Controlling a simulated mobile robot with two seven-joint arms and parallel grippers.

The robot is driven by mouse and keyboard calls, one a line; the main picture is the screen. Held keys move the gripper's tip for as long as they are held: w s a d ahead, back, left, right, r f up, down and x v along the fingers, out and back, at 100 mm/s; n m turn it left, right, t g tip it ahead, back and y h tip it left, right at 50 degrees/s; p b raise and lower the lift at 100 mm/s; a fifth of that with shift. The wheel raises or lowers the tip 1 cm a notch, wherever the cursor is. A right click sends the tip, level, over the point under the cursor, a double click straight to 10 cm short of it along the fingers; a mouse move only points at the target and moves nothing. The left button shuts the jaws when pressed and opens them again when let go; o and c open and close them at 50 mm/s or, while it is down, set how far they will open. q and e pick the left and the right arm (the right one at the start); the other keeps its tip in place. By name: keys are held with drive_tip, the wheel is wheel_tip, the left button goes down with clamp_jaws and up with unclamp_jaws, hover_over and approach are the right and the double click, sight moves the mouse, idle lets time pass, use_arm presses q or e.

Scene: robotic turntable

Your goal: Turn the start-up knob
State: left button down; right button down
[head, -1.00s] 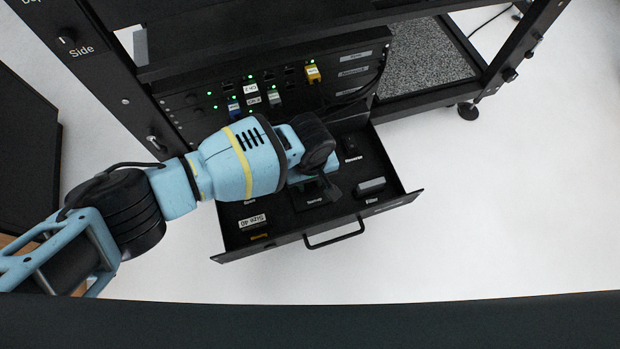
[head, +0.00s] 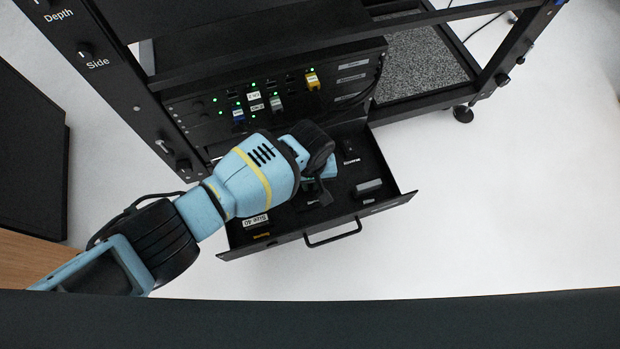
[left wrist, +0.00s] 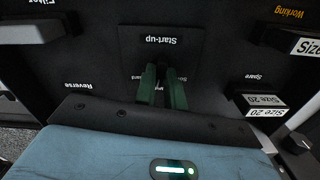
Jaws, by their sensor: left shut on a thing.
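The start-up panel (left wrist: 160,42) is a dark plate in the open drawer, its "Start-up" label upside down in the left wrist view. My left gripper (left wrist: 162,75) points down at this panel, its two narrow green fingers close together. It is shut on the start-up knob, which is mostly hidden between the fingers; the knob's angle cannot be told. In the head view, my left gripper (head: 318,192) reaches into the middle of the drawer (head: 385,205), and its wrist hides the knob. My right gripper is not in view.
A grey block (head: 368,187) sits at the drawer's right, by the "Filter" label. A "Size 40" piece (head: 256,221) lies at its left, and "Size 20" pieces (left wrist: 262,105) show in the wrist view. The rack panel (head: 340,75) with plugs and green lights stands behind.

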use_arm(q)
drive_tip(key=shift+r+m+p, duration=0.1)
drive_tip(key=shift+m+p, duration=0.45)
drive_tip(key=shift+m, duration=0.45)
drive_tip(key=m, duration=0.6)
drive_tip(key=shift+m, duration=0.8)
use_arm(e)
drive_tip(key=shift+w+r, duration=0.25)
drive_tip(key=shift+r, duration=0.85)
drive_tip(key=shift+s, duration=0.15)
use_arm(q)
drive_tip(key=c, duration=1.5)
unclamp_jaws()
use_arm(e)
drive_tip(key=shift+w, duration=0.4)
use_arm(q)
drive_tip(key=shift+p, duration=0.3)
